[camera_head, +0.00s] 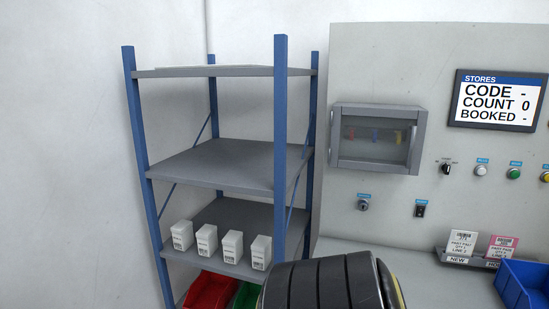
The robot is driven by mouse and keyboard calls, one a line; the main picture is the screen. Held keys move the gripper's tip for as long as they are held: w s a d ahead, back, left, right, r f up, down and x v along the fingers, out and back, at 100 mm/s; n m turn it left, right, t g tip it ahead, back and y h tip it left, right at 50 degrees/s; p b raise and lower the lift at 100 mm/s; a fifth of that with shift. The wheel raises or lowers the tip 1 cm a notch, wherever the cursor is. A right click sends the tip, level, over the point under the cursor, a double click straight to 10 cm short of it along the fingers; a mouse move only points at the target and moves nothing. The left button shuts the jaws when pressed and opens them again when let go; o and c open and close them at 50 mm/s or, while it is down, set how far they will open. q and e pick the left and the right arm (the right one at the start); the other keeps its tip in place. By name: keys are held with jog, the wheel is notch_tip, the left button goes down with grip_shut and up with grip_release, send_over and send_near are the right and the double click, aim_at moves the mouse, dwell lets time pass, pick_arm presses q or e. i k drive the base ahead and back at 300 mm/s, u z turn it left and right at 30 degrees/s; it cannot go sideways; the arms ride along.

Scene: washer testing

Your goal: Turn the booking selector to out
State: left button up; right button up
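A small selector knob (447,169), black on a light plate, sits on the grey panel left of the push buttons. It looks like the booking selector, but its labels are too small to read, and I cannot tell its setting. The display (499,101) above it is headed STORES and reads CODE -, COUNT 0, BOOKED -. Neither of my grippers is in view. A dark ringed part of my own arm shows at the bottom centre, well below the knob and apart from it.
The panel also has a key switch (363,205), a black rocker switch (420,209), a green button (513,174) and a glass-fronted cabinet (376,139). A blue bin (524,285) and card holder (468,259) stand below. A blue-framed shelf (281,150) stands left.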

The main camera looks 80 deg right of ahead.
aim_at(445, 167)
jog(key=u, duration=0.1)
jog(key=k, duration=1.85)
jog(key=z, duration=1.75)
jog(key=i, duration=0.5)
jog(key=u, duration=0.1)
